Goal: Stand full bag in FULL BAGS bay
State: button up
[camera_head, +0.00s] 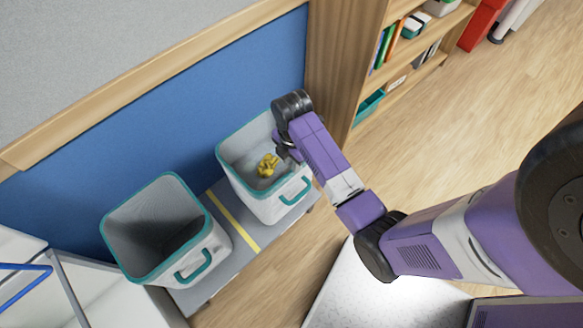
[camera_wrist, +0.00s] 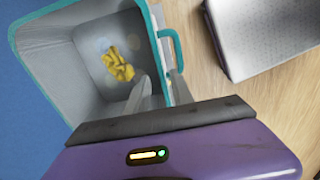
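A grey-white bag with a teal rim and teal handle (camera_head: 282,207) stands upright on the right part of a low grey platform (camera_head: 239,246). Yellow pieces (camera_head: 268,165) lie in its bottom; they also show in the wrist view (camera_wrist: 118,65). My gripper (camera_head: 285,152) is at this bag's right side, near the rim. In the wrist view my gripper (camera_wrist: 159,75) has its fingers apart, one over the bag's inside and one outside its teal-rimmed wall (camera_wrist: 159,38), near the handle. I see no contact for sure. No bay label is readable.
A second similar bag (camera_head: 196,262), dark and seemingly empty inside, stands on the left of the platform. A yellow stripe (camera_head: 234,221) lies between the bags. A blue panel (camera_head: 180,130) is behind, a wooden shelf (camera_head: 335,75) to the right. Wood floor is open beyond it.

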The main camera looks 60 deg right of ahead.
jog(key=shift+r, duration=1.8)
jog(key=s+a+f+m+t+h, duration=0.1)
jog(key=s+a+m+t+h, duration=0.1)
jog(key=s+a+m+t, duration=0.65)
jog(key=s+a+r+m+t, duration=0.2)
jog(key=s+a+r, duration=0.1)
jog(key=r, duration=0.5)
jog(key=s+a+r+m+t+y, duration=0.1)
jog(key=s+a+r+m+t, duration=0.1)
jog(key=r, duration=0.6)
jog(key=s+a+r+m+t+y, duration=0.1)
jog(key=s+a+r+m+t, duration=0.1)
jog(key=s+a+r, duration=0.3)
notch_tip(320, 180, up, 3)
jog(key=shift+s+f, duration=0.1)
jog(key=shift+s, duration=0.05)
